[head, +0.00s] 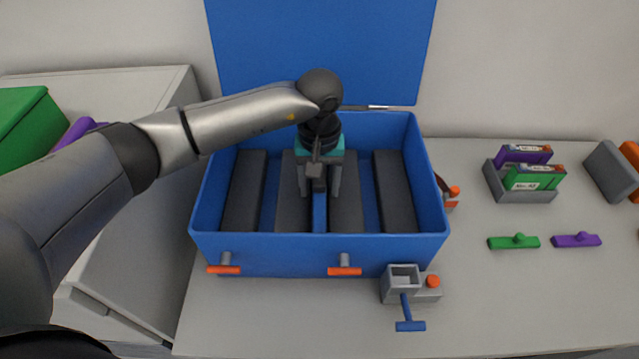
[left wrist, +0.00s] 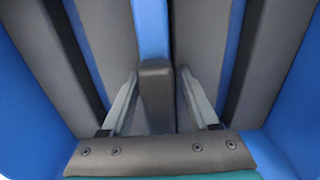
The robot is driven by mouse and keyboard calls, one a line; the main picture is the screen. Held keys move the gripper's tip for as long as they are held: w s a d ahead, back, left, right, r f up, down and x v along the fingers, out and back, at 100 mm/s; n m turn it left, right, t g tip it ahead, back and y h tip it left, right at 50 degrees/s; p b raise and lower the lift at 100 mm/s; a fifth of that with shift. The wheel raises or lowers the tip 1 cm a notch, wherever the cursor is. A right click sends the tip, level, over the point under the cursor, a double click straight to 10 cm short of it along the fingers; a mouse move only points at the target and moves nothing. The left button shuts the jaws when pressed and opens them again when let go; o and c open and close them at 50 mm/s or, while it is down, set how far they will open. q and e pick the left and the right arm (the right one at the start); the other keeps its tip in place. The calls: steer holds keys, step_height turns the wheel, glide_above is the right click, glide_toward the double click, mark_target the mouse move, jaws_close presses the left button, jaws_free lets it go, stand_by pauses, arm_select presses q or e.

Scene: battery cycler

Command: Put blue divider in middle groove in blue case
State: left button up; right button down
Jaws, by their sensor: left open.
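The blue case (head: 285,257) stands open on the table with its lid (head: 320,50) raised at the back. Inside are several dark grey slabs with grooves between them. The blue divider (head: 319,212) shows as a brighter blue strip in the middle groove, and also in the left wrist view (left wrist: 152,30). My left gripper (head: 319,192) points down inside the case over this strip. In the left wrist view its fingers (left wrist: 157,90) are spread, one each side of a dark grey block at the strip's near end, with gaps on both sides.
A grey holder with a blue lever (head: 405,310) stands by the case's front right corner. Green (head: 514,242) and purple (head: 577,240) handled pieces lie to the right. Behind them is a grey rack (head: 525,193) with labelled packs. Front table is mostly clear.

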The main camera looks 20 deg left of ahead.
arm_select(q)
steer(key=shift+r, duration=0.1)
step_height(320, 180, up, 12)
steer(key=shift+r+p, duration=0.1)
steer(key=shift+p, duration=0.45)
stand_by(1.0)
